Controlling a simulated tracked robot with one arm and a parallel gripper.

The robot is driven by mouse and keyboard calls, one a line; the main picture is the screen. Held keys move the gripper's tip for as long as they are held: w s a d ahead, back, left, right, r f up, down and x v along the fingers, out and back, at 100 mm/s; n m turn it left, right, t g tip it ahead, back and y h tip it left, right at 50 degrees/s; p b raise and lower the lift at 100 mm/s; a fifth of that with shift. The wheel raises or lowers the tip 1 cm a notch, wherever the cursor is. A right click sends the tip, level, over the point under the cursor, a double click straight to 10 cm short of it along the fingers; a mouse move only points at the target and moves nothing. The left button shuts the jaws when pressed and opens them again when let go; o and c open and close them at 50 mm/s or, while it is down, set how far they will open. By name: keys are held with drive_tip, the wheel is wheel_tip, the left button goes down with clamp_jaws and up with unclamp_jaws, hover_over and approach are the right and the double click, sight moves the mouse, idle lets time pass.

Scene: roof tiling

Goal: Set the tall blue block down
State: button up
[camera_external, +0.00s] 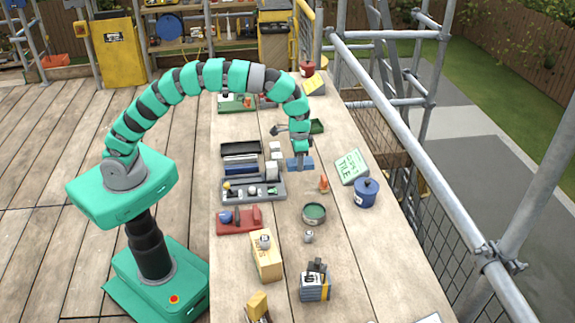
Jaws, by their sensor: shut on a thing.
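A blue block (307,164) is at the end of my arm, over the middle of the wooden bench. My gripper (300,161) is shut on it and points down. The block looks wider than tall from here, and the gripper hides part of it. I cannot tell whether its underside touches the bench.
A grey tray (238,198) with small parts lies left of the gripper. An orange piece (323,184), a green round tin (314,213), a blue pot (366,192) and a green-edged sign (352,166) stand nearby. The bench's front right is mostly clear.

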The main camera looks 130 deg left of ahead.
sight(298, 184)
wheel_tip(298, 184, down, 8)
drive_tip(key=shift+r, duration=0.15)
idle(0.4)
drive_tip(key=o, duration=1)
wheel_tip(298, 184, up, 12)
